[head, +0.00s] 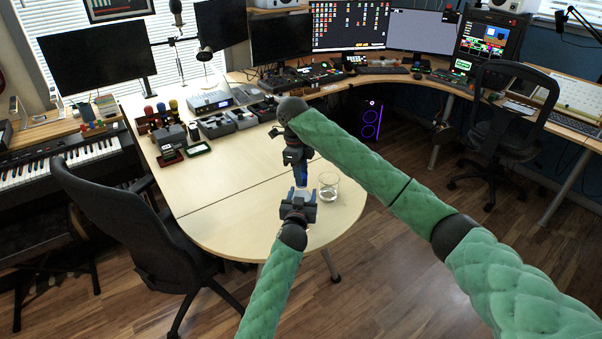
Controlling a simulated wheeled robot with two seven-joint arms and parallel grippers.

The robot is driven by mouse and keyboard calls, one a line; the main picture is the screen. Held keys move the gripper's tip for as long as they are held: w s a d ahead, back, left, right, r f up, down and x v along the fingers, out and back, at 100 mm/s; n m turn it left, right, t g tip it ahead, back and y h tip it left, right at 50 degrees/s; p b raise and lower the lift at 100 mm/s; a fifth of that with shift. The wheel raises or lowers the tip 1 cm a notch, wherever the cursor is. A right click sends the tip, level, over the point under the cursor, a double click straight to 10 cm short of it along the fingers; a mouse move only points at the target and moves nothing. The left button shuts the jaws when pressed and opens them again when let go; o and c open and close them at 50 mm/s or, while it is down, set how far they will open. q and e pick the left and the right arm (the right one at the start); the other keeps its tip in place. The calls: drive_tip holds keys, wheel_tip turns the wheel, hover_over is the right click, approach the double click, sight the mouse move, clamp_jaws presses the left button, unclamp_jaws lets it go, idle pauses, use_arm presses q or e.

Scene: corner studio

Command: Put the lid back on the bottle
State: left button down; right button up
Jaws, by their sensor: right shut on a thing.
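My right gripper (297,163) points down over the rounded end of the table (215,225). It is shut on a small dark blue thing (303,184), which looks like the lid, though it is mostly hidden. Just below it, my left gripper (299,203) reaches in from the front. A pale, whitish piece (301,192), perhaps the bottle, shows between the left fingers; most of it is hidden. I cannot tell whether the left fingers are closed on it, nor whether the blue thing touches the pale piece.
A clear drinking glass (329,187) stands close to the right of both grippers. Small devices (216,125) line the table's back left. A black office chair (135,220) is at the left edge. The table's left and middle surface is clear.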

drive_tip(key=shift+w+r, duration=0.1)
drive_tip(key=o, duration=1)
drive_tip(key=shift+r, duration=2.2)
drive_tip(key=shift+c, duration=0.4)
